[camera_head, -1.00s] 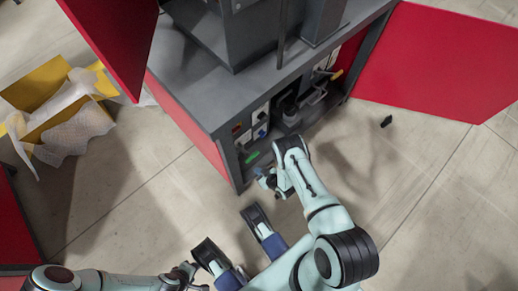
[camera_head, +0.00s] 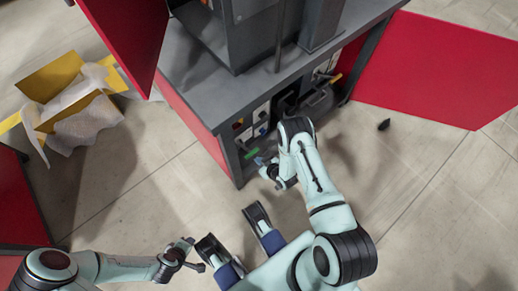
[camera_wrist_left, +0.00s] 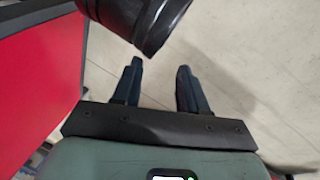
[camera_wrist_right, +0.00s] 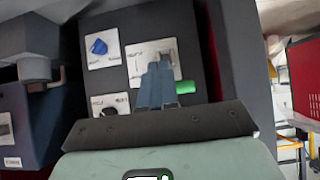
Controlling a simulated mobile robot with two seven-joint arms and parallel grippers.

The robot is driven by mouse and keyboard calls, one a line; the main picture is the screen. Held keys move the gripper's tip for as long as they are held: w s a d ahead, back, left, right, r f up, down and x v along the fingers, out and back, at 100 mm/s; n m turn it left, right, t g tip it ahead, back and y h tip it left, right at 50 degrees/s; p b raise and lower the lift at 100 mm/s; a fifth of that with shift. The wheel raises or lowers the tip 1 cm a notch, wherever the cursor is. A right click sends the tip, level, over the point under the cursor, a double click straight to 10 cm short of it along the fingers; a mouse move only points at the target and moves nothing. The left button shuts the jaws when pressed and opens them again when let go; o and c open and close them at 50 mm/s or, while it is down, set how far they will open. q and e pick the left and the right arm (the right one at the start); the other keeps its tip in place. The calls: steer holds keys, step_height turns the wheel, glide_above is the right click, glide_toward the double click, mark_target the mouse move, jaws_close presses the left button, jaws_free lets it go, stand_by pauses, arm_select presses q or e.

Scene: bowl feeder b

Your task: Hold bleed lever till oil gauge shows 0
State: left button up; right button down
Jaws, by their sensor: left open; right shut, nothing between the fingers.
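A lever with a green grip (camera_wrist_right: 186,87) sits at a white plate (camera_wrist_right: 150,58) on the dark panel in the right wrist view. The green also shows in the head view (camera_head: 251,153), low in the cabinet's open front. My right gripper (camera_wrist_right: 158,72) is shut with its fingertips in front of that plate, just left of the green grip; I cannot tell whether they touch the lever. In the head view my right gripper (camera_head: 263,162) is at the cabinet's near corner. My left gripper (camera_wrist_left: 160,66) is open and empty above the floor. I cannot make out an oil gauge reading.
A blue knob (camera_wrist_right: 98,46) and a black knob (camera_wrist_right: 110,106) are on plates beside the lever. Red doors (camera_head: 450,65) stand open around the grey cabinet (camera_head: 205,105). A yellow box with white wrapping (camera_head: 85,115) lies on the floor at left.

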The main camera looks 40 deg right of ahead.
arm_select(q)
steer(key=shift+s+d+r, duration=0.35)
steer(key=shift+s+r, duration=0.05)
steer(key=shift+s, duration=0.2)
arm_select(e)
steer(key=shift+s+r, duration=0.35)
steer(key=shift+r, duration=0.55)
